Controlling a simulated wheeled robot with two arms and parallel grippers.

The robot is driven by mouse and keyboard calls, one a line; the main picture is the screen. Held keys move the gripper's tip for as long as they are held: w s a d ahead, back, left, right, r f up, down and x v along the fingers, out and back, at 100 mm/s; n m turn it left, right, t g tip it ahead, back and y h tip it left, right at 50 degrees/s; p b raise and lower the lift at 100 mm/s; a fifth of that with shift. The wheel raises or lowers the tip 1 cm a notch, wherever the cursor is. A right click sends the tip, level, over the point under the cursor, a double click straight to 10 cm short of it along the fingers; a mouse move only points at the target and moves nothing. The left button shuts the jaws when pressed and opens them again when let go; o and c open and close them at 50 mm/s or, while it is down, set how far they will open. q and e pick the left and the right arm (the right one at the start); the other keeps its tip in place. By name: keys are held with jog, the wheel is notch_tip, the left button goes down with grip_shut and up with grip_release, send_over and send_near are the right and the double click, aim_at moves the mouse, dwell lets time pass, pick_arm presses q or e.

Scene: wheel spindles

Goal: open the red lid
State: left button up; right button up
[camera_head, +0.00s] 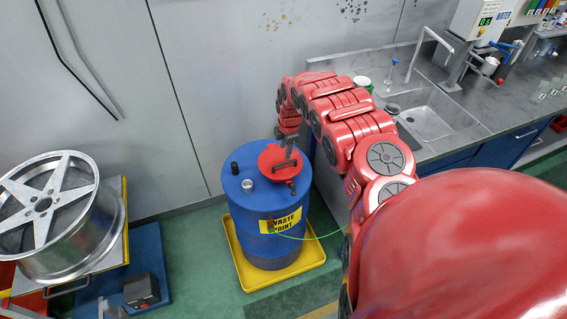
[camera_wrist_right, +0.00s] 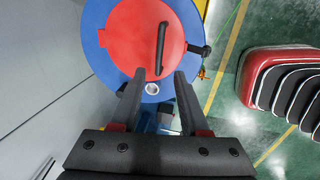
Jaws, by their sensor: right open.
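The red lid (camera_head: 268,158) lies flat and shut on top of a blue barrel (camera_head: 243,215) marked "WASTE PAINT". In the wrist view the lid (camera_wrist_right: 122,32) is a round red disc with a black bar handle (camera_wrist_right: 162,45) across its right part. My right gripper (camera_head: 287,160) is over the lid and hides part of it in the head view. In the wrist view its two fingers (camera_wrist_right: 160,76) are apart and empty, their tips near the handle's lower end. I cannot tell the height gap to the handle. My left gripper is not in view.
The barrel stands in a yellow tray (camera_head: 305,277) close to a grey wall. A black cap (camera_head: 235,168) and a small metal cap (camera_head: 247,185) sit on its top. A sink counter (camera_head: 455,120) is at right, a wheel rim (camera_head: 50,215) at left.

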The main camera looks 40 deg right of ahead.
jog(key=p, duration=0.1)
send_over(284, 164)
jog(key=f, duration=0.4)
jog(key=shift+s+a+f, duration=0.25)
jog(key=shift+a, duration=0.1)
notch_tip(284, 164, down, 2)
jog(key=shift+w+d+f+b, duration=0.1)
jog(key=shift+d+b, duration=0.05)
jog(key=shift+b, duration=0.45)
jog(key=shift+w+d+f+b, duration=0.1)
jog(key=shift+w+f+b, duration=0.1)
jog(key=shift+f+b, duration=0.5)
jog(key=shift+s, duration=0.1)
grip_shut()
